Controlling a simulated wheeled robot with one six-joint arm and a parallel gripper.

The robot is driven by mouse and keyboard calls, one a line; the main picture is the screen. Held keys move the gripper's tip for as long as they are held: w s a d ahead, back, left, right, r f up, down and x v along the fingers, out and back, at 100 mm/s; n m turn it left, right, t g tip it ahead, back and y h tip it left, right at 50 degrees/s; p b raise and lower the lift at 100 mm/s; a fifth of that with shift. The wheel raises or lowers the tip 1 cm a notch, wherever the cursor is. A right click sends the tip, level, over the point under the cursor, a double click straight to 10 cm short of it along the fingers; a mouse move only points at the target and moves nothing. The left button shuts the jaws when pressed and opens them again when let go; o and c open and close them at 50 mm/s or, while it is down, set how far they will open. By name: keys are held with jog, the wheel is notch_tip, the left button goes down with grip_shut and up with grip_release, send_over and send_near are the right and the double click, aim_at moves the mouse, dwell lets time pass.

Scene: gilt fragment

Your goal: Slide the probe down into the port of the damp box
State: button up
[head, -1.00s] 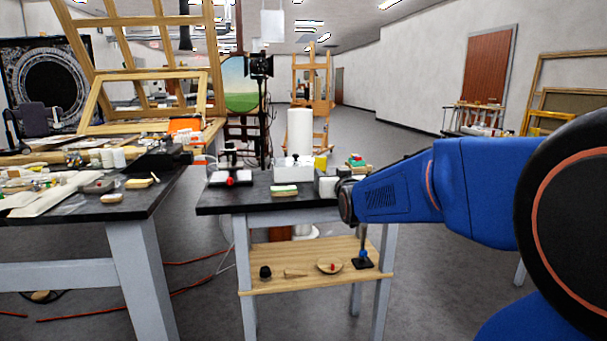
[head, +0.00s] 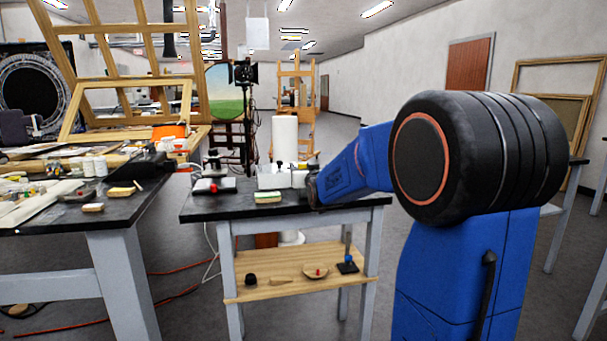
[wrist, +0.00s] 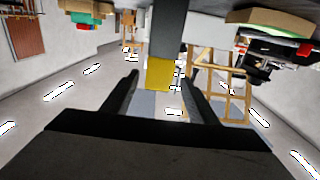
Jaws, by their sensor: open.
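In the wrist view, which looks upside down, my gripper (wrist: 163,77) is open, with one dark finger on each side. A grey bar with a yellow end (wrist: 160,73) shows between the fingers, not visibly clamped; it may be the probe, but I cannot tell. In the head view, a white box (head: 270,179), perhaps the damp box, stands on the dark bench just left of my arm's end. A small dark piece shows at its top. Its port cannot be made out. My gripper is hidden in the head view behind my arm.
A cluttered table stands left.

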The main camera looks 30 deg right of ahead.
jog(key=shift+x, duration=2.9)
jog(key=shift+d+f, duration=0.1)
jog(key=shift+f, duration=0.1)
jog(key=shift+c, duration=0.3)
jog(key=c, duration=1.1)
